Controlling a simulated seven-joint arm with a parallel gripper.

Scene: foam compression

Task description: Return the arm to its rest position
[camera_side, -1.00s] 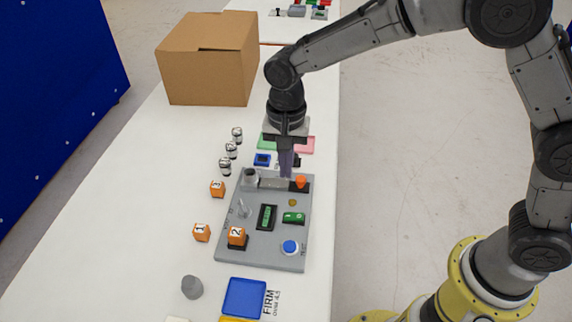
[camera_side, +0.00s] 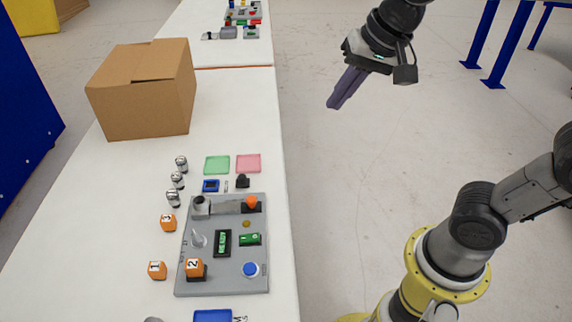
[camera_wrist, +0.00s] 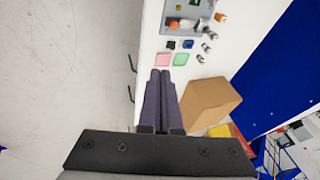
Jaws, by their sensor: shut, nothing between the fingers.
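My gripper (camera_side: 335,104) hangs in the air to the right of the white table, over the grey floor, its fingers pointing down and left. The fingers are shut with nothing between them. In the wrist view the gripper (camera_wrist: 161,73) shows as two dark fingers side by side, touching nothing. On the table lies a grey board (camera_side: 208,279) with a blue button, a green display and an orange knob. An orange block marked 2 (camera_side: 194,268) sits on the board. The blocks on the table beside it are orange too (camera_side: 157,270).
A cardboard box (camera_side: 140,95) stands at the back left of the table. Green (camera_side: 217,165) and pink (camera_side: 248,163) trays and several small metal weights (camera_side: 177,180) lie behind and left of the board. Blue posts (camera_side: 497,50) stand at the far right. The floor around my gripper is clear.

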